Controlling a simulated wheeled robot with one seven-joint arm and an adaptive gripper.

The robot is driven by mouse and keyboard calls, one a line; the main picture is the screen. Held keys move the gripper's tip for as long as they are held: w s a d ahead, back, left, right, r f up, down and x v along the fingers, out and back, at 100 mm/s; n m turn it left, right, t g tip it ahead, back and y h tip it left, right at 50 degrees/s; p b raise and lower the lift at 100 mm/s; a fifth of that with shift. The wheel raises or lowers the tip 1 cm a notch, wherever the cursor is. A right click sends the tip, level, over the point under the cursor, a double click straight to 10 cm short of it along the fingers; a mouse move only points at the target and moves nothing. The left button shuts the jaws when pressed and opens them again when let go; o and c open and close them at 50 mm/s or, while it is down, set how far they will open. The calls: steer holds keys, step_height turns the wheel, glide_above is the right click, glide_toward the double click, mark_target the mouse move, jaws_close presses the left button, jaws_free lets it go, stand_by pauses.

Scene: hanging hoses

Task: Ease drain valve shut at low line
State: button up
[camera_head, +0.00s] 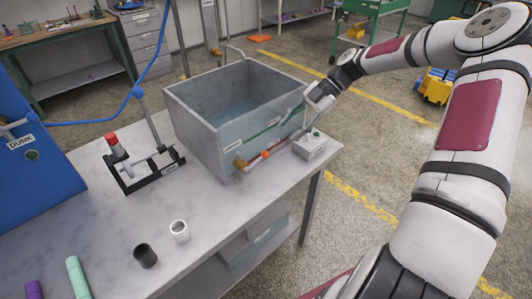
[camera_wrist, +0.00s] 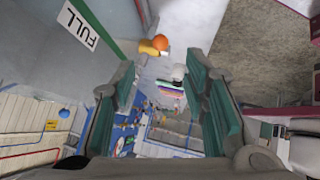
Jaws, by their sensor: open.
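A grey open-topped tank (camera_head: 190,108) stands on the workbench and holds water. Low on its front wall is a brass drain fitting (camera_head: 240,163) with an orange knob (camera_head: 265,154) beside it on the low line. In the wrist view the orange knob (camera_wrist: 160,42) and the yellow-brass fitting (camera_wrist: 147,48) lie ahead, beyond my fingertips. My gripper (camera_wrist: 160,66) is open, with nothing between its green-padded fingers. In the head view my gripper (camera_head: 306,100) is at the tank's right front corner, above and right of the knob, apart from it. The valve's exact setting is too small to tell.
A small grey box (camera_head: 310,146) with a green button sits right of the low line. A black stand with a red-topped part (camera_head: 112,145), a black cup (camera_head: 145,255) and a white cup (camera_head: 180,231) stand on the workbench (camera_head: 100,232). A blue DUNK box (camera_head: 35,160) is left.

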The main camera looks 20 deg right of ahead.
mark_target(265, 153)
steer(key=p+x, duration=0.1)
steer(key=x, duration=1.1)
steer(key=shift+c, duration=0.2)
jaws_close()
